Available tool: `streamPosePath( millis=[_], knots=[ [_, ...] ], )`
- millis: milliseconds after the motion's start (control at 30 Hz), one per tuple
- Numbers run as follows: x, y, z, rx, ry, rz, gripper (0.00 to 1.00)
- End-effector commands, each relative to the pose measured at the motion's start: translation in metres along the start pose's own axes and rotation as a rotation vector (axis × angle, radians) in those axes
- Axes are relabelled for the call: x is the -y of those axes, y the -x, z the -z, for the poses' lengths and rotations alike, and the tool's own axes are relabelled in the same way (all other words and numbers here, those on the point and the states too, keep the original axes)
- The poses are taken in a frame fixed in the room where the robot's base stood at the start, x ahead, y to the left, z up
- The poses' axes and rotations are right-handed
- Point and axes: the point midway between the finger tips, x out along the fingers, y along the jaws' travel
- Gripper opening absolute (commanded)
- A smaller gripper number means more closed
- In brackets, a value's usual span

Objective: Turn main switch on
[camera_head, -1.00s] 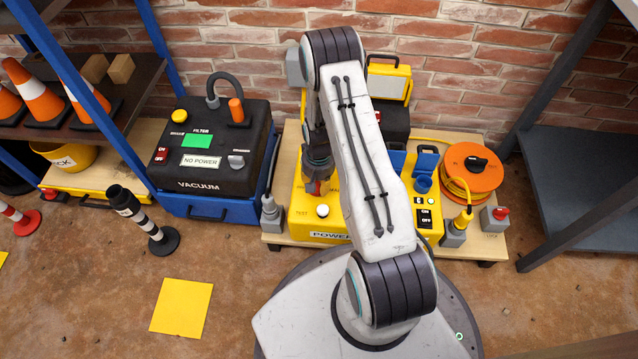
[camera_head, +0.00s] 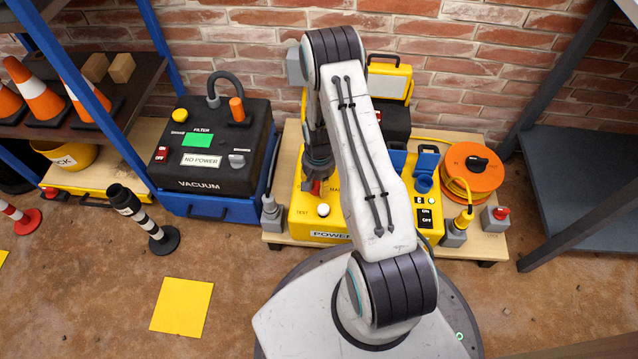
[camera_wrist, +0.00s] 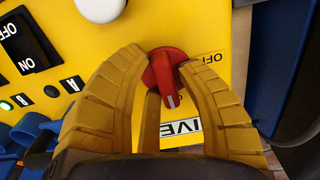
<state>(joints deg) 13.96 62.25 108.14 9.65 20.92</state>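The main switch is a red rotary knob (camera_wrist: 164,77) on the yellow power unit (camera_wrist: 100,60). In the head view the red knob (camera_head: 313,187) shows beneath my gripper, behind the white TEST button (camera_head: 323,210).
The black rocker switch (camera_wrist: 28,45) and white button (camera_wrist: 100,6) lie near the fingers. The vacuum unit (camera_head: 208,160) stands left, reading NO POWER. An orange cable reel (camera_head: 472,172) is at right. Shelving stands on both sides.

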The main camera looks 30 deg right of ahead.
Motion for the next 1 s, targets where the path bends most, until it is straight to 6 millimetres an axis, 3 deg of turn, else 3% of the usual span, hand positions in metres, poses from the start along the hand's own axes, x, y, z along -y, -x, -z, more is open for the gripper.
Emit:
streamPosePath(
  millis=[167,567,1000],
  knots=[
    [0.0,0.0,0.0,0.0,0.001,0.0,0.5],
    [0.0,0.008,0.001,-0.002,0.001,0.001,0.5],
    [0.001,0.075,0.001,-0.004,0.001,0.002,0.5]
  ],
)
